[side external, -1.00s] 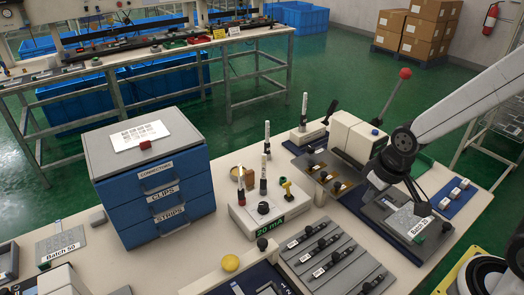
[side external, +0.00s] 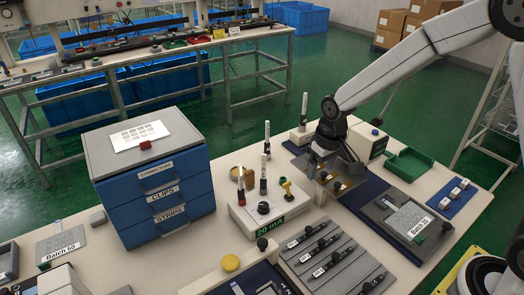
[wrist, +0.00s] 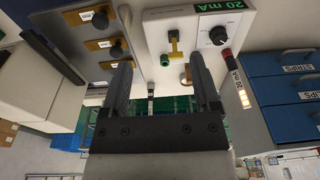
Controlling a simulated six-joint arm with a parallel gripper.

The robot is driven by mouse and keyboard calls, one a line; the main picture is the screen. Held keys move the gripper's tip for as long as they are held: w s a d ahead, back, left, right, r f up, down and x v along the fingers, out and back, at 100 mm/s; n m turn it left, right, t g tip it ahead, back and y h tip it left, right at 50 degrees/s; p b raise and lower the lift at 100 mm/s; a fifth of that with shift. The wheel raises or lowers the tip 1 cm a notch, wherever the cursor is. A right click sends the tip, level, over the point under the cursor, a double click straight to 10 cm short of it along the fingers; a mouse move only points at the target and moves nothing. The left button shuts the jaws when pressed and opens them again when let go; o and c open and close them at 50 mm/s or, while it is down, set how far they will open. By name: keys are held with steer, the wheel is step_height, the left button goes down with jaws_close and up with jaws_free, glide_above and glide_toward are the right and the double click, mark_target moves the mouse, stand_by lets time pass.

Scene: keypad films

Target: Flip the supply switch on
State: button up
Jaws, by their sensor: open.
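The white supply box (side external: 262,213) with a green "20 mA" label stands mid-table; its label also shows in the wrist view (wrist: 219,6). I cannot tell for sure which part is the supply switch. My gripper (side external: 322,170) is to the right of the box in the side view, over the metal plate. In the wrist view my gripper (wrist: 158,66) is open and empty, its fingers spread across the box's near part.
A blue drawer cabinet (side external: 157,205) stands left of the box. A grey slotted board (side external: 330,255) lies in front. The metal plate with labelled clips (wrist: 95,40) is beside the box. A Batch 20 tray (side external: 408,222) and a green tray (side external: 408,164) are at right.

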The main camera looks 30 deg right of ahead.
steer(key=g, duration=0.1)
glide_above(287, 183)
step_height(287, 183, down, 4)
steer(key=shift+f, duration=0.15)
steer(key=shift+w+f, duration=0.1)
steer(key=shift+f, duration=3.8)
jaws_close()
